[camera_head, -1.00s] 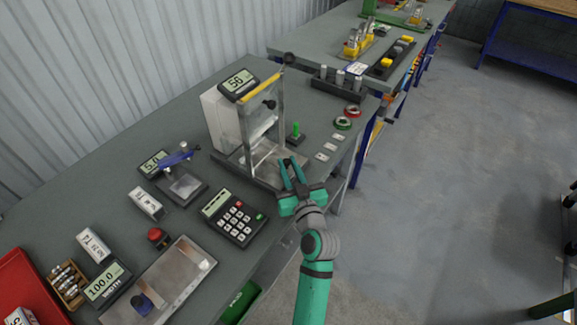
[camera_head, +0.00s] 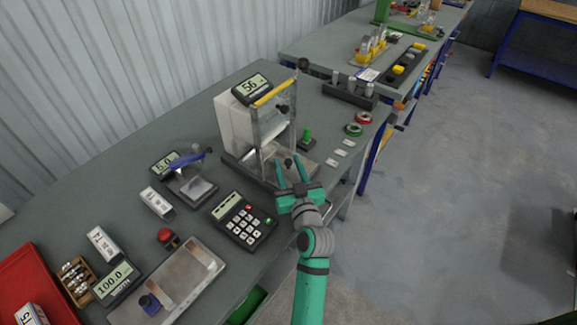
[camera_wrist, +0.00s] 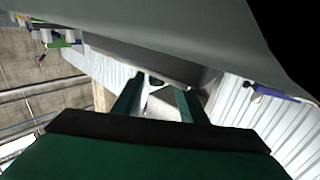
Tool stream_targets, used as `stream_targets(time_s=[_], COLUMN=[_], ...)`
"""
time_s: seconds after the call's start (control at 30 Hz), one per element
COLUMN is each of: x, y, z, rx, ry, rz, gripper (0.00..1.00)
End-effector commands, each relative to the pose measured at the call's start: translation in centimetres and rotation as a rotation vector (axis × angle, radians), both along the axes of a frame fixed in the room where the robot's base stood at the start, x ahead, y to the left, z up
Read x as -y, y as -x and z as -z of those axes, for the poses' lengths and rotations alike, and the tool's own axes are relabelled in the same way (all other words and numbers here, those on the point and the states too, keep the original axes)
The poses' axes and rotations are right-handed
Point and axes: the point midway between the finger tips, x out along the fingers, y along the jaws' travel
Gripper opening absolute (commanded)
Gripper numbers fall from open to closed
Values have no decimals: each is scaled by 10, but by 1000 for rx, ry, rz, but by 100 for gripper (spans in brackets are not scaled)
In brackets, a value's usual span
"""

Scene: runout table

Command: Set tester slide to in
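The tester (camera_head: 238,118) is a pale box with a metal frame, a yellow top bar and a display reading 56. Its slide (camera_head: 308,162) appears as a flat metal plate low at the front of the frame, with a small dark knob (camera_head: 288,163). My green gripper (camera_head: 291,168) is open at the front of the tester, its two fingers apart on either side of the knob in the picture. In the wrist view, the open fingers (camera_wrist: 158,90) point at a dark round knob (camera_wrist: 155,80). I cannot tell whether they touch it.
A keypad (camera_head: 243,220) lies to the left of my gripper. A green lever (camera_head: 307,138) and green and red rings (camera_head: 353,129) are to the right of the tester. A red button (camera_head: 166,237) and a metal plate device (camera_head: 190,270) are at the front left.

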Motion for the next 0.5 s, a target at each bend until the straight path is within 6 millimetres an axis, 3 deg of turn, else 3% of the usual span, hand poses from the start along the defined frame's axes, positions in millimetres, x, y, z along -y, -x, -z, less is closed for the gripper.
stream_targets(time_s=[0.27, 0.5], x=[3, 8], y=[3, 35], z=[0, 1], rx=[0, -2], ry=[-1, -3], rz=[3, 3], gripper=[38, 38])
